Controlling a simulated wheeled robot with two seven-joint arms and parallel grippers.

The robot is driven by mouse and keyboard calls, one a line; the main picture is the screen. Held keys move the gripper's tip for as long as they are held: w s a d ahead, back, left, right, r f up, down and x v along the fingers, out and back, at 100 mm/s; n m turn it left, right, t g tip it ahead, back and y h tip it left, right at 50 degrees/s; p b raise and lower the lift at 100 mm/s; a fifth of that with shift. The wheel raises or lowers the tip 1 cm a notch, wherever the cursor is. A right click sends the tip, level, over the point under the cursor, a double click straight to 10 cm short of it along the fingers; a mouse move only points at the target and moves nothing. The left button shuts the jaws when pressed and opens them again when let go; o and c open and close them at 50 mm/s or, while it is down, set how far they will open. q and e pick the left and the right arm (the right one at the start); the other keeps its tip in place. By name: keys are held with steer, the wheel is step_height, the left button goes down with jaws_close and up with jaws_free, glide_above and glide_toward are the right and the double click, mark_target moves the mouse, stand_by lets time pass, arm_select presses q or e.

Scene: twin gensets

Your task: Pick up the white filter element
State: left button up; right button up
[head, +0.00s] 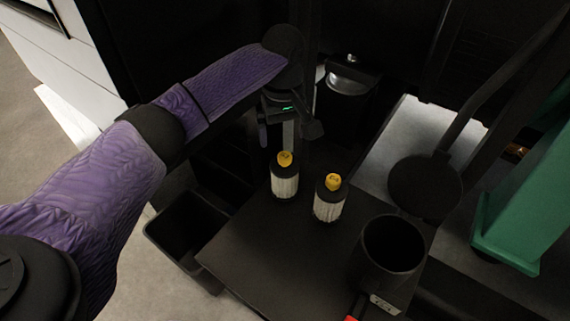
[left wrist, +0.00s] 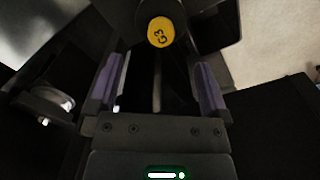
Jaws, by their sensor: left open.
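One is the left filter element (head: 285,185); the other is the right filter element (head: 328,205), a little closer to me. My left gripper (head: 287,130) is open and empty, just behind the left filter element. In the left wrist view, the open purple-lined fingers (left wrist: 157,80) have nothing between them. A yellow cap marked G3 (left wrist: 160,32) shows beyond them; its white body is hidden. I do not see my right gripper.
An open black cylinder (head: 390,250) stands at the tabletop's right. A black bin (head: 187,228) is below its left edge. A shiny-topped dark canister (head: 348,82) is behind. A green post (head: 525,195) stands at the right. The tabletop's front left is clear.

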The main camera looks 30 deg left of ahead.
mark_target(285, 156)
arm_select(q)
steer(key=f+b, duration=0.1)
steer(key=f, duration=0.1)
steer(key=f+b, duration=0.1)
steer(key=f, duration=0.2)
steer(key=s+f+b, duration=0.1)
steer(key=f, duration=0.2)
steer(key=shift+d+f+b, duration=0.2)
steer(key=shift+d+b, duration=0.1)
steer(key=shift+d, duration=0.05)
steer(key=shift+w, duration=0.15)
arm_select(e)
steer(key=shift+g, duration=0.4)
steer(key=s+d+f, duration=0.1)
steer(key=f, duration=0.1)
steer(key=s+d+f, duration=0.1)
steer(key=s, duration=0.1)
steer(key=shift+d+f, duration=0.4)
